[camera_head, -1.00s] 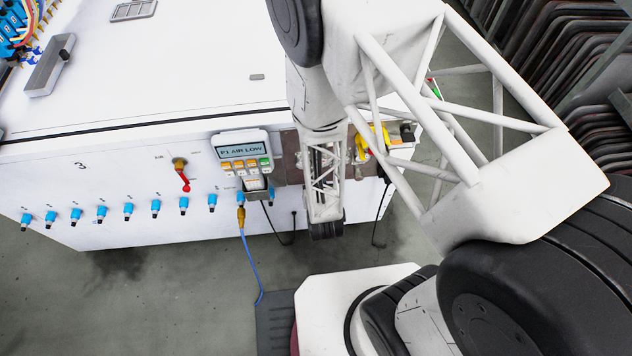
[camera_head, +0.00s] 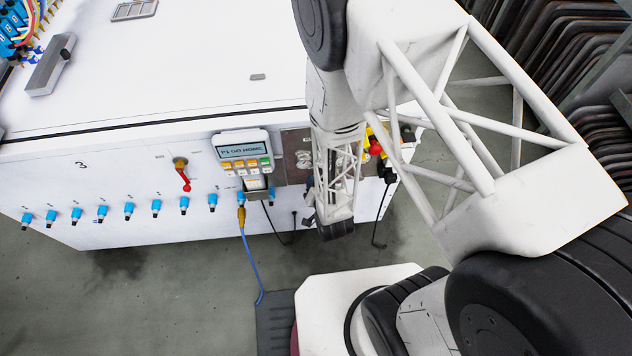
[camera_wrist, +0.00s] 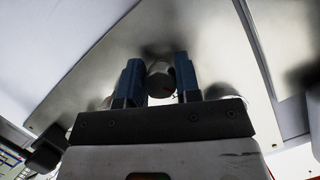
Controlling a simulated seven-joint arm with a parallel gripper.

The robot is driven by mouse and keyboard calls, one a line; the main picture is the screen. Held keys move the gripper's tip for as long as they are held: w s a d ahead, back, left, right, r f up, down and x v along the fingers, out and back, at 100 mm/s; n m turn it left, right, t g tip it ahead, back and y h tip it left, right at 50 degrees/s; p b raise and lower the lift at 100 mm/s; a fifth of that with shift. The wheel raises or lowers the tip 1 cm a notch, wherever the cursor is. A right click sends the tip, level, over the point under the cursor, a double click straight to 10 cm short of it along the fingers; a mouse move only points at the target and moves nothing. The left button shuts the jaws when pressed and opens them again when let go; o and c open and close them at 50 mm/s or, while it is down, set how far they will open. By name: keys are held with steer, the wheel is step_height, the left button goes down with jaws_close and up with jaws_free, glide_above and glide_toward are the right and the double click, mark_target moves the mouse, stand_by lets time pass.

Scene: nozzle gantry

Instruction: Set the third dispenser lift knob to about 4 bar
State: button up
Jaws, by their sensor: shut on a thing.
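More rounded metal shapes show partly beside the fingers, left (camera_wrist: 107,100) and right. In the head view, a metal plate (camera_head: 290,140) with small round knobs (camera_head: 304,159) is on the machine's front, partly hidden by my arm. My fingertips and the held knob are hidden there, so I cannot tell which knob in the row it is.
A small display (camera_head: 243,151) with coloured buttons is left of the plate. A red lever (camera_head: 184,182) and several blue fittings (camera_head: 129,209) are further left. A red stop button (camera_head: 375,146) on yellow is right of my arm. A blue hose (camera_head: 250,257) hangs below.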

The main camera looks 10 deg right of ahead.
steer(key=o, duration=0.9)
steer(key=shift+s, duration=0.15)
steer(key=shift+v, duration=3.75)
steer(key=shift+r, duration=0.15)
